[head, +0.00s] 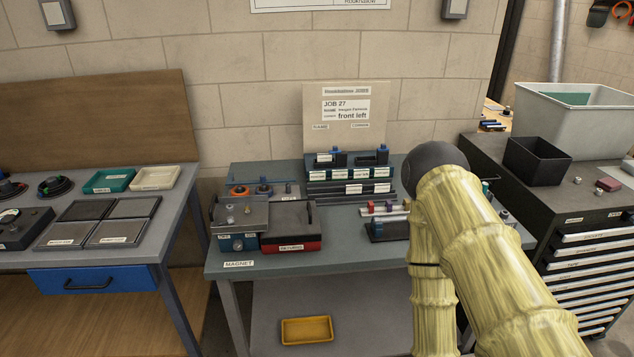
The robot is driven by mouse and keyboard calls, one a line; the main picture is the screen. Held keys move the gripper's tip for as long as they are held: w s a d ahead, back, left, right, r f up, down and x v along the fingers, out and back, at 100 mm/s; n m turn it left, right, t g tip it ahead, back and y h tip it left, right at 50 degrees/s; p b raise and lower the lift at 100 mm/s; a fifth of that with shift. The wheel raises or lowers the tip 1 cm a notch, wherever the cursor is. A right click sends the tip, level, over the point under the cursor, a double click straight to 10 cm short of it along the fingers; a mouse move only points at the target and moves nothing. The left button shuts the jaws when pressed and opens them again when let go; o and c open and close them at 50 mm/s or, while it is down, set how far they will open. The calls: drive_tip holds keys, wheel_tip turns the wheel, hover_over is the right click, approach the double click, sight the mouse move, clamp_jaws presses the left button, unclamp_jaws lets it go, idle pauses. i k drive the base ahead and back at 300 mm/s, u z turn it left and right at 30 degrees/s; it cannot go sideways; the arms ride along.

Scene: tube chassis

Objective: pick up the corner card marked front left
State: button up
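A beige board (379,100) stands upright at the back of the middle workbench. On its front is a pale card (345,108) that reads "JOB 27", with a smaller line I cannot read surely and "front left" in bold at the bottom. I cannot tell whether the "front left" line is a separate card. Two small labels sit lower on the board. My yellow arm rises from the lower right in front of the bench, with a dark rounded joint near the bench's right part. My gripper is not in view.
The workbench (308,255) holds a grey-topped fixture (240,216), a red-fronted box (291,245) and a dark rack (350,187) in front of the board. My arm hides the bench's right part. A yellow tray (307,330) lies below. A drawer cabinet (585,210) stands right.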

sight(314, 176)
drive_tip(key=k, duration=1.2)
drive_tip(key=u, duration=0.6)
drive_tip(key=i, duration=0.35)
drive_tip(key=u, duration=0.8)
drive_tip(key=i, duration=1.45)
drive_tip(key=z, duration=1.05)
drive_tip(key=i, duration=0.5)
drive_tip(key=z, duration=0.55)
